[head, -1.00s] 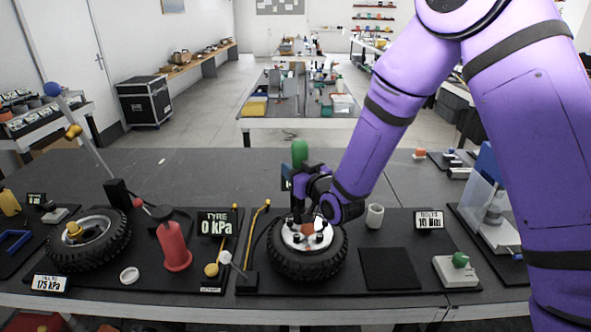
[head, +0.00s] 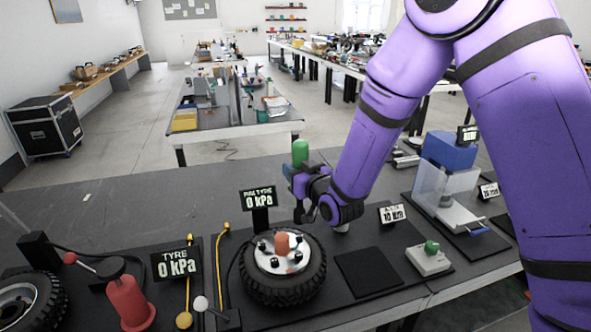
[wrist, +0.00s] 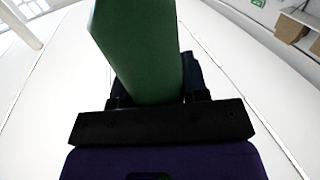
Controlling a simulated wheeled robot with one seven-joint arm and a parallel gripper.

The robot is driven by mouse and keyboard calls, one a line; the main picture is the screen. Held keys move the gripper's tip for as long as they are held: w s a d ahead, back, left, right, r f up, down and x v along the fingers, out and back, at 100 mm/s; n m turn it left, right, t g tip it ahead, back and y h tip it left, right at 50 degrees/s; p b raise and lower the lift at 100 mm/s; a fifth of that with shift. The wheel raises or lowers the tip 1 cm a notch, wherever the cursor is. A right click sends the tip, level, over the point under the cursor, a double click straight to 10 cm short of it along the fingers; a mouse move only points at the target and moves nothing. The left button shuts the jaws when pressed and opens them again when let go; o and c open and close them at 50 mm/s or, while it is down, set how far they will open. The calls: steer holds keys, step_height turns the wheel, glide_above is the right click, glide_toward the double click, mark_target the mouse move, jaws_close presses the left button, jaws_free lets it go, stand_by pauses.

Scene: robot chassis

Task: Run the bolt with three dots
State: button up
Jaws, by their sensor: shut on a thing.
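My gripper (head: 303,190) is shut on a green-handled tool (head: 300,152), whose handle stands upright above the jaws. The green handle (wrist: 140,50) also fills the middle of the wrist view. A wheel (head: 262,288) with a black tyre and pale hub lies flat on the dark mat. Several dark bolts (head: 262,246) ring an orange-red piece (head: 283,243) at its middle. Dots on the bolts are too small to read. My gripper is above and just behind the wheel's right side, apart from the bolts. The tool's lower end is hard to make out.
A black square pad (head: 368,272) and a box with a green button (head: 429,258) lie right of the wheel. A sign reads 10 Nm (head: 392,214). A 0 kPa sign (head: 258,198) stands behind the wheel. A white cup is mostly hidden behind my gripper.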

steer(key=shift+f, duration=3.05)
steer(key=shift+a+r, duration=0.1)
steer(key=shift+r, duration=2.7)
